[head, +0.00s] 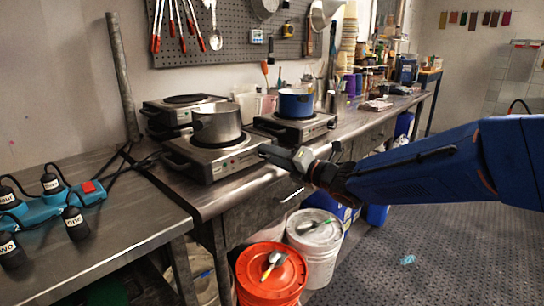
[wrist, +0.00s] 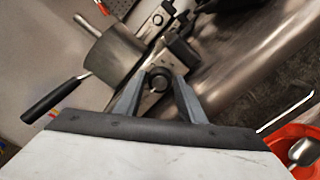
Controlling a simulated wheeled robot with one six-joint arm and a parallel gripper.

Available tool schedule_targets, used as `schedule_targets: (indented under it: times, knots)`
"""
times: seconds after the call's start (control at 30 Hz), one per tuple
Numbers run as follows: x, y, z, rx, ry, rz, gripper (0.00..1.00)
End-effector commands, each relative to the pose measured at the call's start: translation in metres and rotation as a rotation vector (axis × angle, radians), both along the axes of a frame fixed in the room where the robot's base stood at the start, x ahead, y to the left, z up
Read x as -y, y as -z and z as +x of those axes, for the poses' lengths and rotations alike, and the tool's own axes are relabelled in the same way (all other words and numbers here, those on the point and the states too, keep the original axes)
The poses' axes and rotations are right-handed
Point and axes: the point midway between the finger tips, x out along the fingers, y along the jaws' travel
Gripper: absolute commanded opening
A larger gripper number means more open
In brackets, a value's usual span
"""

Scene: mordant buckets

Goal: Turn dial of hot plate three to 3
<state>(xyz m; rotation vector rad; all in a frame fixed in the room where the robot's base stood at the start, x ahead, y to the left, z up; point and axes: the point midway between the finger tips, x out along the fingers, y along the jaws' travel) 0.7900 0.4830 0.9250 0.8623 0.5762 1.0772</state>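The near hot plate (head: 211,165) stands on the steel counter with a steel pot (head: 217,124) on it. Its front panel faces the counter's front edge. A second hot plate (head: 318,127) stands to its right with a blue pot (head: 296,103) on it, and a third (head: 158,118) is behind to the left. I cannot read which is number three. My gripper (head: 268,151) is at the near hot plate's right front corner. In the wrist view, the open fingers straddle a round black dial (wrist: 158,79), with small gaps beside it. The dial's marks are not readable.
The steel pot's black handle (wrist: 55,98) sticks out. A red-lidded bucket (head: 272,273) and a white bucket (head: 315,231) stand below the counter. A blue power strip (head: 45,207) lies on the left table.

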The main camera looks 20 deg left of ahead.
Motion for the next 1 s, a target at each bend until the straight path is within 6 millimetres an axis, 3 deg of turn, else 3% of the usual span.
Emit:
schedule_targets:
  times: [0.13,0.27,0.67,1.0]
  knots:
    - [0.0001,0.0,0.0,0.0,0.0,0.0,0.34]
    - [0.0002,0.0001,-0.0002,0.0,0.0,0.0,0.06]
    - [0.0003,0.0002,-0.0001,-0.054,0.0,0.022,0.06]
    - [0.0004,0.0005,-0.0001,-0.283,0.001,0.116,0.06]
